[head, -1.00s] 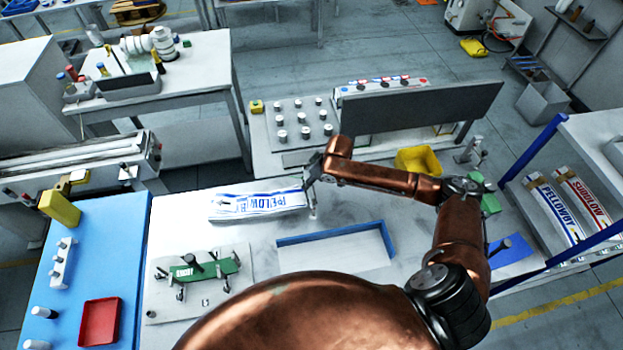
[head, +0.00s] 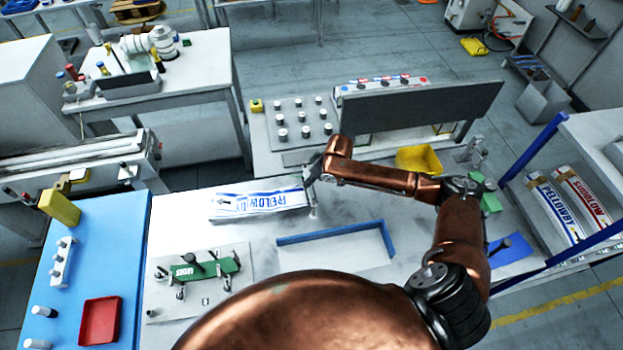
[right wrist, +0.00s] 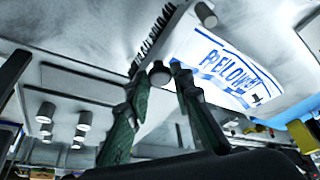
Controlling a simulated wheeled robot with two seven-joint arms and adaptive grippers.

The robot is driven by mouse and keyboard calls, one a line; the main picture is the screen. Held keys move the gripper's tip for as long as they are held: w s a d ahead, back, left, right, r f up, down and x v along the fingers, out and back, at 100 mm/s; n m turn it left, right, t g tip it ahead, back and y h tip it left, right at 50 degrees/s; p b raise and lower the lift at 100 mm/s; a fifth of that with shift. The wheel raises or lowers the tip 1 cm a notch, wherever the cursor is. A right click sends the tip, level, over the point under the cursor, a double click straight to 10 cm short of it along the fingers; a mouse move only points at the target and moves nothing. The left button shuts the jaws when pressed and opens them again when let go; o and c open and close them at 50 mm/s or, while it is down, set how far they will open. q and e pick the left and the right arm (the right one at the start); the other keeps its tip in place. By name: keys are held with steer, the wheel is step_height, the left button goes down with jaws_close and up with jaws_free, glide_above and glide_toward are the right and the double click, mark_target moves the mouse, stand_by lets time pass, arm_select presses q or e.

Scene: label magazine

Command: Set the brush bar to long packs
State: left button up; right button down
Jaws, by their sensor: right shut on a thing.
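The brush bar (right wrist: 155,42) shows in the right wrist view as a dark row of bristles near the top centre. A round knob (right wrist: 158,74) is at its lower end, between the fingertips of my right gripper (right wrist: 162,78). My right gripper (head: 313,178) is shut on this knob; whether knob and bar are one piece is not fully clear. In the head view it is at the right end of a white pack (head: 258,202) with blue lettering, and hides most of the bar. The pack also shows in the right wrist view (right wrist: 225,68). My left gripper is not in view.
A blue-edged tray (head: 335,232) lies right of the pack. A plate with a green bar and clamps (head: 205,273) is in front. A board with several pegs (head: 300,118) and a dark panel (head: 420,107) stand behind. A yellow bin (head: 418,159) is behind my right arm.

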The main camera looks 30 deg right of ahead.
steer(key=shift+w, duration=0.1)
step_height(320, 180, down, 3)
steer(key=shift+a+f, duration=0.1)
steer(key=shift+f, duration=0.05)
stand_by(0.3)
steer(key=c, duration=1.7)
jaws_free()
steer(key=shift+f, duration=0.1)
steer(key=shift+v, duration=6.1)
steer(key=shift+d, duration=0.2)
